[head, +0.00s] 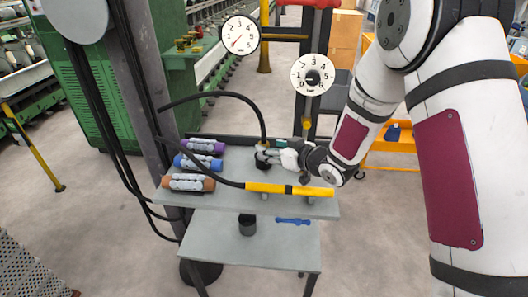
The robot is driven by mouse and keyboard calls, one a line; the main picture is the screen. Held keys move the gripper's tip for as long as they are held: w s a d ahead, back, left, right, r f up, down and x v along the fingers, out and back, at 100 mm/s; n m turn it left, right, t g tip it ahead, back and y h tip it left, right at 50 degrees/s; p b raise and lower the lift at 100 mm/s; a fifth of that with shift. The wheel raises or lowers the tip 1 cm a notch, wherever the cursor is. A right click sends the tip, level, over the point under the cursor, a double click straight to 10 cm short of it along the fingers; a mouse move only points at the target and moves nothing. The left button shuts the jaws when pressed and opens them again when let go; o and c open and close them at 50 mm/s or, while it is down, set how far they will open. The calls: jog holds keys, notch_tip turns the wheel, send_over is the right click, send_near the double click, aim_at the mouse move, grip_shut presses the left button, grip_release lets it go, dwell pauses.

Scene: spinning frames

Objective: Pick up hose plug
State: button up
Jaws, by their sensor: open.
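A black hose (225,94) arches over the grey table top and comes down to its end fitting, the hose plug (263,145), beside my gripper. My gripper (261,156) reaches in from the right, just above the table, with its fingers pointing left. Its fingers are open and lie close to the lower end of the hose fitting. The view is too small to tell whether they touch it or stand around it. The lower part of the fitting is partly hidden by the fingers.
A second hose ends in a yellow-and-black wand (287,189) along the table's (230,205) front edge. Purple (203,147), blue (198,162) and brown (188,183) bundles lie at left. Two gauges (240,35) (312,74) stand behind. A blue wrench (293,221) lies on the lower shelf.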

aim_at(264, 145)
jog(key=shift+d+p+x, duration=0.25)
jog(key=shift+p+x, duration=0.05)
jog(key=shift+x, duration=2.4)
jog(key=shift+w+f, duration=0.1)
jog(key=shift+w, duration=0.1)
grip_shut()
